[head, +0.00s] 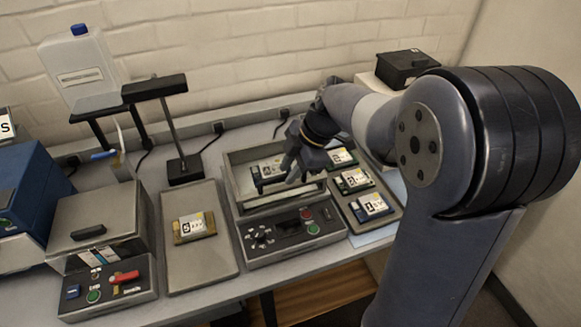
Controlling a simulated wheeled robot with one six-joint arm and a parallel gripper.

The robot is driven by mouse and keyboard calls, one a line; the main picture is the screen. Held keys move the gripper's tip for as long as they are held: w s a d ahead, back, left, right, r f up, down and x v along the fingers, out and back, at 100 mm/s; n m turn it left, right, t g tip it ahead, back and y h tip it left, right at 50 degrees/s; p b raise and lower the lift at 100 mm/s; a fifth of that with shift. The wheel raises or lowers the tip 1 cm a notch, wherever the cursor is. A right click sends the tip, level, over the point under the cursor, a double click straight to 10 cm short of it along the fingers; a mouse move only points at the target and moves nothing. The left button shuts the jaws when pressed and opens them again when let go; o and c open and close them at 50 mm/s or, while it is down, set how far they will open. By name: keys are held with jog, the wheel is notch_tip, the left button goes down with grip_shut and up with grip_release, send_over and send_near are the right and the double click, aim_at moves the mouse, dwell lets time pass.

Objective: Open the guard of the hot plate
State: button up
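A dark bar, perhaps a handle, lies near the frame's front. My gripper (291,172) is over the frame, close to this bar. I cannot tell whether they touch. The fingers are small and dark, and their gap is unclear.
A tray with one module (194,227) lies left of the unit. A tray with several modules (371,206) lies right. Further left stand a lidded box (95,222) with a red lever, a lamp-like stand (166,120) and a jug (80,70). A black box (402,66) is behind.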

grip_shut()
jog(key=shift+r, duration=0.1)
dwell(0.3)
